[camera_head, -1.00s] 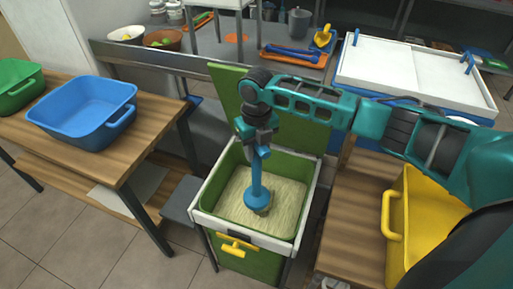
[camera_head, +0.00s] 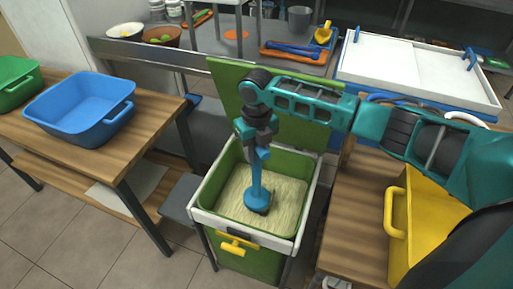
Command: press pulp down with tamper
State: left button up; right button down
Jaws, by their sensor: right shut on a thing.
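A green bin with a white rim (camera_head: 207,219) stands in the middle of the view, its green lid raised behind it. Pale, fibrous pulp (camera_head: 284,205) fills its inside. My right gripper (camera_head: 258,150) is above the bin, shut on the handle of a blue tamper (camera_head: 256,190). The tamper stands about upright, its round foot at the pulp near the middle of the bin. I cannot tell how firmly the foot presses the pulp. My left gripper is not in view.
A wooden table with a blue tub (camera_head: 82,108) and a green tub (camera_head: 17,84) stands at left. A yellow bin (camera_head: 398,215) sits on the wooden bench at right. Behind are a metal counter with an orange tray (camera_head: 295,54) and a white-topped unit (camera_head: 415,72).

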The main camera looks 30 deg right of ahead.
aim_at(257, 160)
jog(key=shift+f+b, duration=0.3)
jog(key=shift+f, duration=0.95)
jog(key=shift+f+b, duration=0.4)
jog(key=shift+f, duration=0.15)
jog(key=shift+f, duration=0.15)
